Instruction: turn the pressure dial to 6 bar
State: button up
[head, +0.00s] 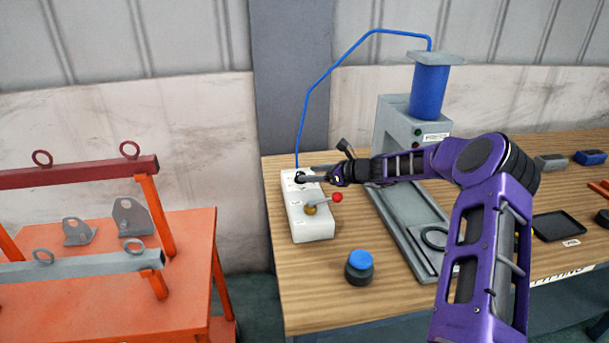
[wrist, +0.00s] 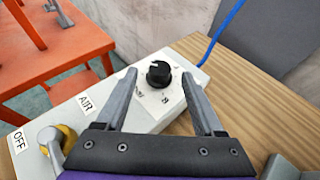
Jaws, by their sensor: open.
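The pressure dial is a black round knob (wrist: 158,73) on a white scale plate on top of the white control box (head: 311,222). In the wrist view its pale mark points toward the upper left; the scale figures are too small to read surely. My gripper (wrist: 158,85) is open, with one finger on each side of the knob and a gap to each. In the head view my gripper (head: 303,178) reaches over the far end of the box and partly hides the dial (head: 299,177). I cannot tell whether the fingertips are down at knob height.
A blue hose (head: 305,110) rises behind the box. The press (head: 400,140) stands right, a blue-topped button (head: 360,262) in front. An orange table (head: 110,280) is left.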

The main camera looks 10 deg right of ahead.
jog(key=shift+x, duration=1.65)
grip_shut()
